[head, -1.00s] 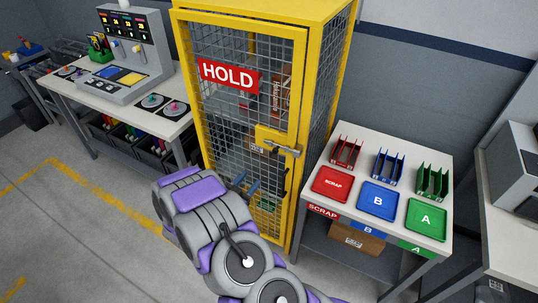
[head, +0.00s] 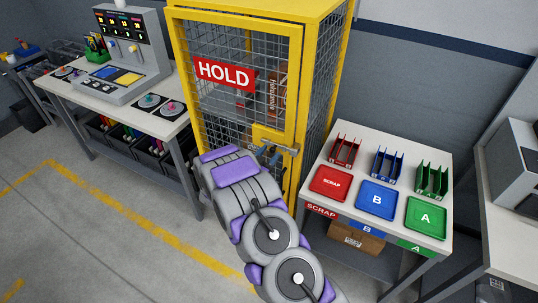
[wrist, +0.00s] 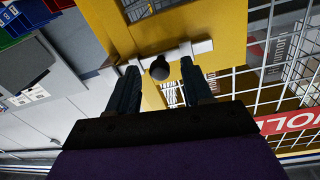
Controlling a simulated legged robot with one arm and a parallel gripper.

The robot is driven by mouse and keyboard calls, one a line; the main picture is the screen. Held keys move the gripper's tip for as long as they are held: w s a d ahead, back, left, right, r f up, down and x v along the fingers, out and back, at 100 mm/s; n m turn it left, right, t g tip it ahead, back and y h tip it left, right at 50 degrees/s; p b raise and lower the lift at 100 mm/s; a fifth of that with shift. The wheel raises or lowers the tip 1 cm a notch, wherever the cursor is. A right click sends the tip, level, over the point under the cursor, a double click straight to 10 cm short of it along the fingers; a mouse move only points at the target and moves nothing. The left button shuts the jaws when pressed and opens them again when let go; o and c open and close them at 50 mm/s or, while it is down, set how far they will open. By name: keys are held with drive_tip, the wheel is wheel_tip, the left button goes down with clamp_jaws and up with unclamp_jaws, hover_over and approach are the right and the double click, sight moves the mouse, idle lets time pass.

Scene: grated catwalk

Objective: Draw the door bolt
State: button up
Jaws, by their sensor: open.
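The door bolt (head: 288,149) is a grey metal bar on a yellow plate of the yellow mesh cage door (head: 300,90). In the wrist view the bolt (wrist: 198,47) runs across the plate, with a round dark knob (wrist: 160,71) hanging below it. My gripper (head: 269,154) is at the plate, partly hiding it in the head view. In the wrist view my gripper (wrist: 159,68) is open, with one finger on each side of the knob. I cannot tell whether either finger touches it.
The cage carries a red HOLD sign (head: 225,73). To the right, a table (head: 410,153) holds red, blue and green trays and racks, close to the cage. A bench (head: 150,122) with a control console stands left. Open floor (head: 110,220) lies at front left.

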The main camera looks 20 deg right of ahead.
drive_tip(key=shift+w+d, duration=0.1)
drive_tip(key=shift+d, duration=0.15)
drive_tip(key=shift+a, duration=0.1)
